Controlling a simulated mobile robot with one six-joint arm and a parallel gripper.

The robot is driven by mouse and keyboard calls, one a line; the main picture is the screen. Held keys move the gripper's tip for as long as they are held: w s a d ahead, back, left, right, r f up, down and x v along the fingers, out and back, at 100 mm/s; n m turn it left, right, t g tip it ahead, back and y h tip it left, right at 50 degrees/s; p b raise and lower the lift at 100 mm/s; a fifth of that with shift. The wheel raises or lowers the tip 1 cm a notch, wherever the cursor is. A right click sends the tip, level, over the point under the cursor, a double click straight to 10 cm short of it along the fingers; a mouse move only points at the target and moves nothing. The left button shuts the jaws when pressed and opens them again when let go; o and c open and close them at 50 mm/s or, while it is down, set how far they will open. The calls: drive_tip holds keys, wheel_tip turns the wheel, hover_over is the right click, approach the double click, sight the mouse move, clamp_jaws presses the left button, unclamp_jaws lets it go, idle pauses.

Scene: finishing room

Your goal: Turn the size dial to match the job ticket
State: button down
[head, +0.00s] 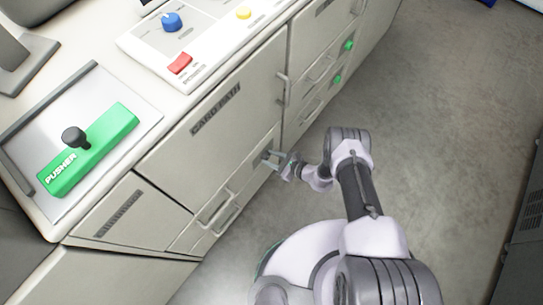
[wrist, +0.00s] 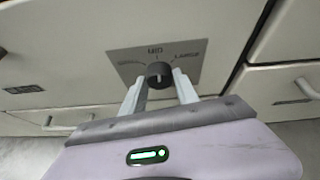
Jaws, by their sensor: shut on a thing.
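The size dial (wrist: 159,70) is a dark round knob on a grey plate (wrist: 190,50) in the wrist view. I see no job ticket.
On the worktop are a green pusher block (head: 110,135) with a black knob, a blue knob (head: 172,20) and a red button (head: 180,64). Open floor (head: 430,100) lies right.

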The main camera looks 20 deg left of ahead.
drive_tip(key=shift+s+n, duration=0.1)
drive_tip(key=shift+n, duration=0.2)
idle(0.4)
drive_tip(key=c, duration=0.9)
unclamp_jaws()
drive_tip(key=p+v, duration=0.6)
drive_tip(key=v, duration=1.1)
drive_tip(key=shift+s+r, duration=0.1)
drive_tip(key=shift+s, duration=0.15)
